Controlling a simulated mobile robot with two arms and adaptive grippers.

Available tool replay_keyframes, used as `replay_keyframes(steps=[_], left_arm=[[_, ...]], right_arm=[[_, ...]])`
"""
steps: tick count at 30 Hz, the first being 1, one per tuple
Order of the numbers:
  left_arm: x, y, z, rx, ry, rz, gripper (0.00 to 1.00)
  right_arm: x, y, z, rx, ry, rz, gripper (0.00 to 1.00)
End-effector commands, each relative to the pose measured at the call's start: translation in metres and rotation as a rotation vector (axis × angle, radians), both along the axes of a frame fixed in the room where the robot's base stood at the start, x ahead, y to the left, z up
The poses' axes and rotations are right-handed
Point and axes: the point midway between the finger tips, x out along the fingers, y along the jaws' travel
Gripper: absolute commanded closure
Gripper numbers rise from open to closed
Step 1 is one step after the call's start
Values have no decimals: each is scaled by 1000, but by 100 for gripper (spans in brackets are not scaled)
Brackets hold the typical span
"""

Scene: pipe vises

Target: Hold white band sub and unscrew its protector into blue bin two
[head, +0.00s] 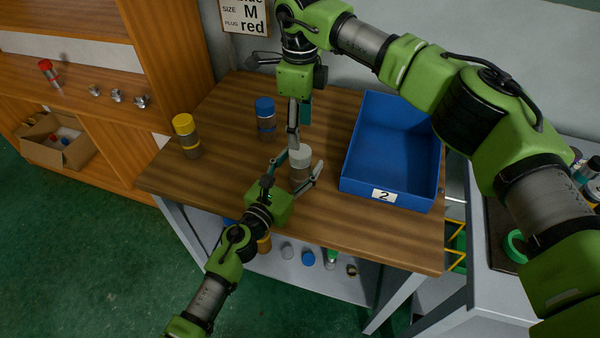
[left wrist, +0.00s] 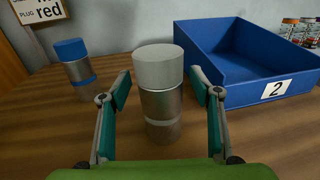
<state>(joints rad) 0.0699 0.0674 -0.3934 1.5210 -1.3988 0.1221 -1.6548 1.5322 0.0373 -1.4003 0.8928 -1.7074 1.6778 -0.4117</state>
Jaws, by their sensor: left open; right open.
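The white band sub (head: 299,176) stands upright on the wooden table, a metal cylinder with a pale band low down in the left wrist view (left wrist: 161,105). Its whitish protector (head: 300,154) caps the top; it also shows in the left wrist view (left wrist: 158,65). My left gripper (head: 301,166) is open, one finger on each side of the sub, with gaps visible in the left wrist view (left wrist: 160,90). My right gripper (head: 298,130) is open, pointing down above and just behind the protector. Blue bin two (head: 385,186), labelled 2, stands to the right and looks empty.
A blue-capped sub (head: 266,120) stands behind left, and a yellow-capped sub (head: 187,136) at the table's left. A sign (head: 245,15) hangs behind. A lower shelf (head: 300,272) holds several caps. The table's front right is clear.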

Motion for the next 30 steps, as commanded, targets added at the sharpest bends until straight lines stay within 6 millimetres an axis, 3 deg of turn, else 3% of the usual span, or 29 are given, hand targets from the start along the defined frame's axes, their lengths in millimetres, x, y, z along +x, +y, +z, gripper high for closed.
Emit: replay_keyframes(steps=[2,6,9,17,30], left_arm=[[0,0,0,0,0,0,42],[0,0,0,0,0,0,79],[0,0,0,0,0,0,100],[0,0,0,-1,0,0,100],[-1,0,0,-1,0,0,100]], right_arm=[[0,0,0,0,0,0,49],[0,0,0,0,0,0,49],[0,0,0,0,0,0,49],[0,0,0,1,1,-102,49],[0,1,0,-1,-1,-865,49]])
